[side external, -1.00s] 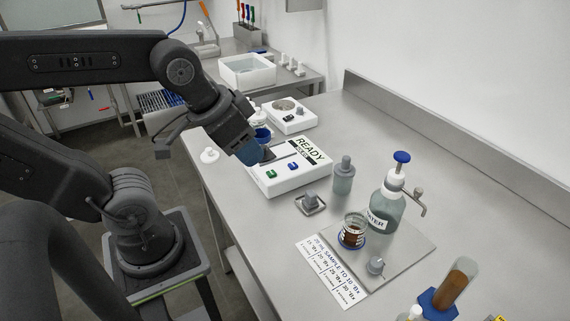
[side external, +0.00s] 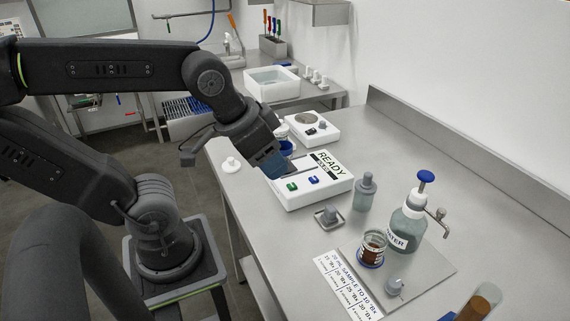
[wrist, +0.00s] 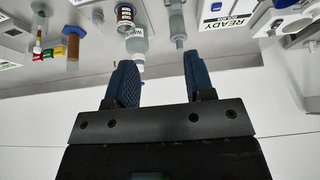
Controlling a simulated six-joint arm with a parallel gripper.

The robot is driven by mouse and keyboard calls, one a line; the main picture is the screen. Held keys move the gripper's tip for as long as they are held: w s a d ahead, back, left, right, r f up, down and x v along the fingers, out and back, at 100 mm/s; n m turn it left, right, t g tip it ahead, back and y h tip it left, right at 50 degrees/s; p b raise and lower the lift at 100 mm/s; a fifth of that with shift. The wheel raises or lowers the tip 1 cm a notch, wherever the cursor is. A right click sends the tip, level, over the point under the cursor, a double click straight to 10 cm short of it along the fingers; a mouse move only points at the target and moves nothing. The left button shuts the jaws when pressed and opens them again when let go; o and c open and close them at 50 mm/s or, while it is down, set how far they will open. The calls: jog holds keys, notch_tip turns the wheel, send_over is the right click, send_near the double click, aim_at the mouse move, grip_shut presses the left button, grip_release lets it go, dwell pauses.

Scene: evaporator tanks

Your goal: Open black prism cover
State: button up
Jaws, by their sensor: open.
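The white instrument (side external: 335,190) with a READY display and a green and a blue button sits on the steel bench. It also shows cut off at the top right of the wrist view (wrist: 222,18). My gripper (side external: 283,168) is at the left end of the instrument's top in the side view, and its fingers hide part of that end. I cannot make out the black prism cover in either view. In the wrist view my gripper (wrist: 160,78) is open, with nothing between its two blue fingers.
A grey-capped bottle (side external: 365,194), a water pump bottle (side external: 406,231) and a beaker of brown liquid (side external: 373,249) stand to the right.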

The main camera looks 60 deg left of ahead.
jog(key=w+a+f+n+g, duration=0.25)
jog(key=w+a+n, duration=0.35)
jog(key=a, duration=0.4)
jog(key=w+a+f+n+g, duration=0.1)
jog(key=w+a+n+g, duration=0.2)
jog(key=w+a, duration=0.6)
jog(key=f, duration=0.4)
jog(key=s+a+f, duration=0.1)
jog(key=f, duration=0.3)
jog(key=s+f, duration=0.1)
jog(key=f, duration=0.4)
jog(key=shift+a+f, duration=0.1)
jog(key=shift+a, duration=0.3)
jog(key=shift+c, duration=0.4)
grip_shut()
jog(key=shift+w, duration=0.1)
